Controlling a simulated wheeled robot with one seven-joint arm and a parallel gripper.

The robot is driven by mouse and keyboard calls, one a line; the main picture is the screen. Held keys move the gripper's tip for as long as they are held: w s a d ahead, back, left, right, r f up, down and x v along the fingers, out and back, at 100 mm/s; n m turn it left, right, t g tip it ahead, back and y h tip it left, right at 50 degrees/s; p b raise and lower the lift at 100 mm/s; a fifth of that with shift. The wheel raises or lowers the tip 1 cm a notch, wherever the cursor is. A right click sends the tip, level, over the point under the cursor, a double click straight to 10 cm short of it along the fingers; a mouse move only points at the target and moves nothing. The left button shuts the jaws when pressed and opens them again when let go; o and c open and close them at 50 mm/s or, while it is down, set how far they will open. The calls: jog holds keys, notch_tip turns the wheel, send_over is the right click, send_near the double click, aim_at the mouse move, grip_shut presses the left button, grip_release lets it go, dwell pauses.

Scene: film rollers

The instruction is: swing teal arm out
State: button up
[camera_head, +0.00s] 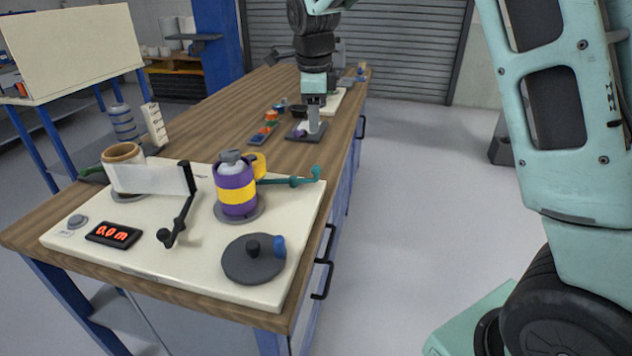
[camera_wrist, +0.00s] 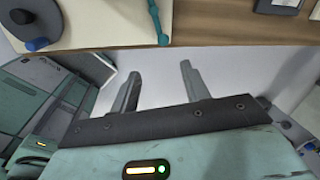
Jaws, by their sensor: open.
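The teal arm (camera_head: 290,181) is a thin rod with a knob at its right end. It sticks out rightward from beside the purple-and-yellow roller (camera_head: 236,190), across the right part of the cream board (camera_head: 212,285). In the wrist view the teal arm (camera_wrist: 157,22) reaches to the board's edge, its end just beyond my fingertips. My gripper (camera_wrist: 160,70) is open and empty, over the floor beside the bench edge. In the head view my gripper (camera_head: 314,118) hangs pointing down, farther back than the board; its fingers overlap one another there.
The board also holds a white film roll (camera_head: 122,160), a black crank (camera_head: 182,215), a red display (camera_head: 113,234) and a dark disc (camera_head: 253,260) with a blue knob. Small parts (camera_head: 268,130) lie farther back on the wooden bench (camera_head: 215,125). Open floor lies to the right.

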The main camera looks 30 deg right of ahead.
aim_at(316, 166)
jog(key=shift+m, duration=0.3)
jog(key=w+f, duration=0.1)
jog(key=f, duration=0.4)
jog(key=w+d+f, duration=0.1)
jog(key=f, duration=0.5)
jog(key=w+d+f, duration=0.1)
jog(key=f, duration=0.5)
jog(key=shift+w+d+f, duration=0.1)
jog(key=shift+w, duration=0.05)
grip_shut()
